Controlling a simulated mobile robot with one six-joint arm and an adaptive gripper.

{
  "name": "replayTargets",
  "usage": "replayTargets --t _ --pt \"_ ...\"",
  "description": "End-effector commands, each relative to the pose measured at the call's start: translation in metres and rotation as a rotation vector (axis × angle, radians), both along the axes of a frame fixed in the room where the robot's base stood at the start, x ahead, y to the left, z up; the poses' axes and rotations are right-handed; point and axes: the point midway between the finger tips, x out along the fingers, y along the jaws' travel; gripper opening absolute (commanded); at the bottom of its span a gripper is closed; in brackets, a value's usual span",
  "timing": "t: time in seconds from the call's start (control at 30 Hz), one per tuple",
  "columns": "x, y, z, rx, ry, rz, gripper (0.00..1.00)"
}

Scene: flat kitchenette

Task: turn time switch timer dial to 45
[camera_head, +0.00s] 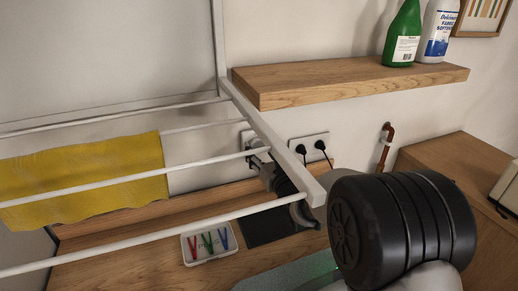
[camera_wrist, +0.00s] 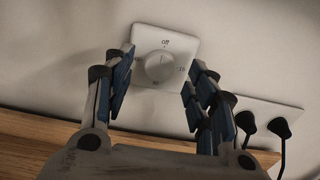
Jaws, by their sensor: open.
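The time switch (camera_wrist: 183,44) is a white square wall plate with a round, pale timer dial (camera_wrist: 159,67) in its middle. "Off" is printed above the dial, and a small, hard-to-read number shows at its right. The dial's exact setting is unclear. In the head view, the time switch (camera_head: 247,137) is mostly hidden behind the rack bar and my gripper. My gripper (camera_wrist: 161,62) is open and faces the plate, with one blue-padded finger on each side of the dial. I cannot tell whether the fingers touch it. My gripper also shows small in the head view (camera_head: 259,158).
A white drying rack (camera_head: 262,127) with a yellow cloth (camera_head: 85,180) crosses in front of my gripper. A socket (camera_head: 310,148) with two black plugs sits right of the switch. A wooden shelf (camera_head: 340,82) with bottles is above. A clothespin tray (camera_head: 209,243) lies on the counter.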

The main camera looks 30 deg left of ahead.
Motion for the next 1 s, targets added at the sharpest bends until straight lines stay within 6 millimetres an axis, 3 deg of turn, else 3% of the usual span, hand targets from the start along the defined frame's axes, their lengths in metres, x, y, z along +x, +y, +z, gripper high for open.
replayTargets --t 0.2,0.53,1.0 --pt "0.013 0.017 0.000 0.001 0.001 0.001 0.52" --pt "0.015 0.019 0.000 0.001 0.001 0.000 0.52" --pt "0.015 0.019 0.000 0.001 0.001 0.000 0.21"
